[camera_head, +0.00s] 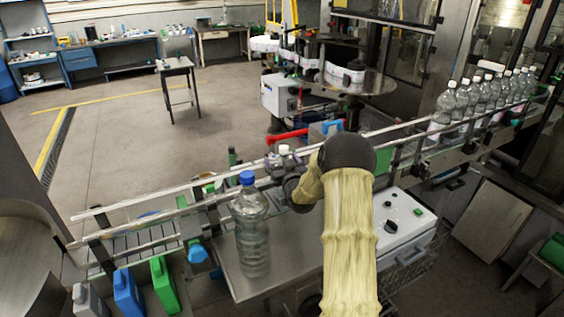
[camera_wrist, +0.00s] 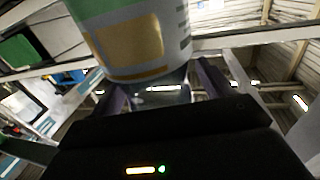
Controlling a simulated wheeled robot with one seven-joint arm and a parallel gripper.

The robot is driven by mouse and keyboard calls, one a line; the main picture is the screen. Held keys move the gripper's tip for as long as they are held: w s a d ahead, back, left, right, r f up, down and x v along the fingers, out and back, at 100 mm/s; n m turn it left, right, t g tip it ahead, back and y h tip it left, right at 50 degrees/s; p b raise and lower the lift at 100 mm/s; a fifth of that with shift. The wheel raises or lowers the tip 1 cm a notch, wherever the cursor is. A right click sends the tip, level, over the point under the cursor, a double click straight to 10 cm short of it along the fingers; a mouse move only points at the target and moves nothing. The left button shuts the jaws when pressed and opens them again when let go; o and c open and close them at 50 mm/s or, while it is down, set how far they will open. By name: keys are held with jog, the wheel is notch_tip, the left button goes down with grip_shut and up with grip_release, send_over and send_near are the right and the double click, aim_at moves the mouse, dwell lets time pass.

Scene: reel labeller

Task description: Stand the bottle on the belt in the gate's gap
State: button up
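A bottle with a white cap (camera_head: 284,150) is at my gripper (camera_head: 279,168), over the belt line, with its body mostly hidden in the head view. The wrist view shows the bottle (camera_wrist: 128,38) up close, with a white and green label and an orange patch. Its clear, narrower part lies between the two fingers of my gripper (camera_wrist: 162,92), which look closed on it. The belt (camera_head: 135,240) runs between metal rails from lower left to upper right. I cannot clearly pick out the gate or its gap; a red bar (camera_head: 290,136) lies beyond the belt.
A large clear bottle with a blue cap (camera_head: 252,228) stands on a metal side table (camera_head: 290,262). Several white-capped bottles (camera_head: 480,95) line the belt at upper right. Blue (camera_head: 128,292) and green (camera_head: 163,285) jugs stand at lower left. A white control box (camera_head: 402,225) is right of my arm.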

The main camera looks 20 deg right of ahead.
jog(key=shift+r, duration=0.15)
jog(key=shift+s, duration=0.25)
jog(key=s+a+b, duration=0.2)
jog(key=s+b, duration=0.3)
jog(key=s, duration=0.6)
jog(key=shift+s, duration=0.2)
jog(key=shift+d, duration=0.1)
